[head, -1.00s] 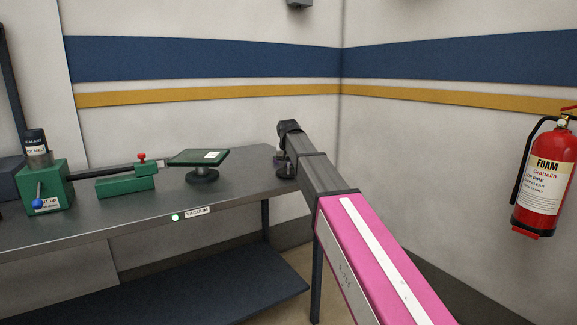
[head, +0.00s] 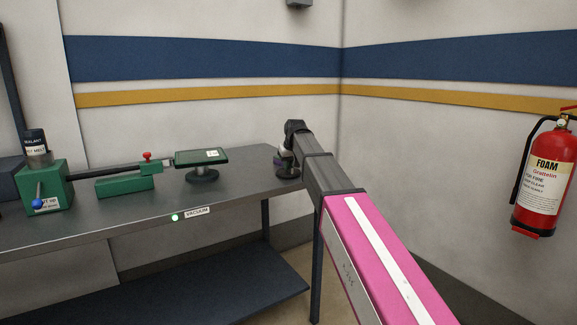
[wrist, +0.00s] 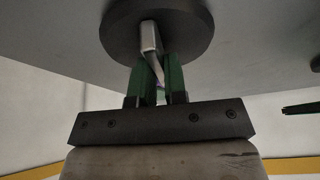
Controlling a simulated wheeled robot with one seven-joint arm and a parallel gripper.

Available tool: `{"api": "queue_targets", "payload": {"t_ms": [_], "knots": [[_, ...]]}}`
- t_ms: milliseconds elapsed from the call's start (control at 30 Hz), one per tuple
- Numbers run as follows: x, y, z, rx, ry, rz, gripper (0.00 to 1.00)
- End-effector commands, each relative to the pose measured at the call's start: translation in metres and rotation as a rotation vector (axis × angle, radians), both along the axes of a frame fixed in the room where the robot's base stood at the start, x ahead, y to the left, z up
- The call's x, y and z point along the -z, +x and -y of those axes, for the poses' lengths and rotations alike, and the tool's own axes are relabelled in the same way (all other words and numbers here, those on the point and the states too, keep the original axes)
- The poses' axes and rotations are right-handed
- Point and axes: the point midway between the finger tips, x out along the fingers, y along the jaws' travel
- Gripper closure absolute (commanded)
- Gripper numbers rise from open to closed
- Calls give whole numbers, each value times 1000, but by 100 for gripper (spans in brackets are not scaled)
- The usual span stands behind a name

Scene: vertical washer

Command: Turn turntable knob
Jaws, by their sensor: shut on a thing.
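The turntable knob (wrist: 192,30) shows in the wrist view as a dark round disc with a pale upright bar (wrist: 149,38) across its middle. My gripper (wrist: 158,68) has its two green fingers on either side of this bar and is shut on it. In the head view, my gripper (head: 285,158) is at the right end of the steel bench, and my forearm hides part of the knob. A green square plate (head: 190,159) on a dark round stand is to the left of the gripper, apart from it.
Left of the plate is a green block (head: 125,186) with a dark bar and a red-topped part (head: 147,156). A green box (head: 62,188) with a blue-ball lever stands further left on the bench (head: 110,215). A fire extinguisher (head: 541,190) hangs at right.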

Motion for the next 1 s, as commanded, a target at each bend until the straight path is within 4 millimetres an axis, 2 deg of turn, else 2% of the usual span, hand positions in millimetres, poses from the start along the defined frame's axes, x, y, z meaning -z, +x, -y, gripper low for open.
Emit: {"api": "queue_targets", "payload": {"t_ms": [1000], "knots": [[0,4,2,-927,2,-2,100]]}}
